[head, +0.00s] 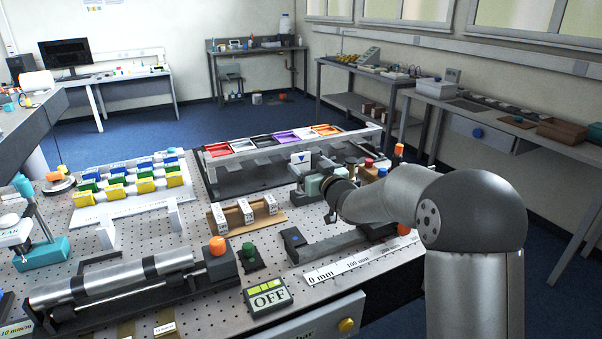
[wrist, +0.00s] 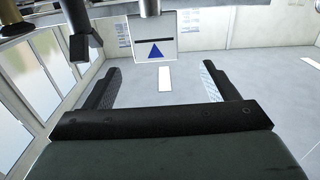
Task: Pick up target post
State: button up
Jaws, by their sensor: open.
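The target post shows as a white square plate with a dark blue triangle (head: 300,157) and stands on the pipe test table (head: 200,290), in front of the tray row. In the wrist view, which looks upside down, the target plate (wrist: 155,37) is at the top centre with a dark line beside its triangle. A short stem joins it at the picture's top edge. My gripper (head: 317,183) is just right of and nearer than the plate in the head view. In the wrist view my gripper (wrist: 157,76) is open and empty, with the plate apart from it, beyond the fingertips.
A row of coloured trays (head: 262,143) stands behind the post. White labelled blocks (head: 247,211) sit nearer, left of my gripper. A dark slide rail (head: 335,243) and a ruler (head: 358,262) lie in front. A red-topped part (head: 369,162) stands right of my gripper.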

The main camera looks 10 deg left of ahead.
aim_at(302, 155)
jog(key=p+x, duration=0.2)
jog(key=x, duration=0.7)
jog(key=shift+w+d, duration=0.1)
jog(key=shift+d, duration=0.15)
jog(key=c, duration=1.5)
jog(key=shift+o, duration=0.3)
jog(key=shift+r, duration=0.1)
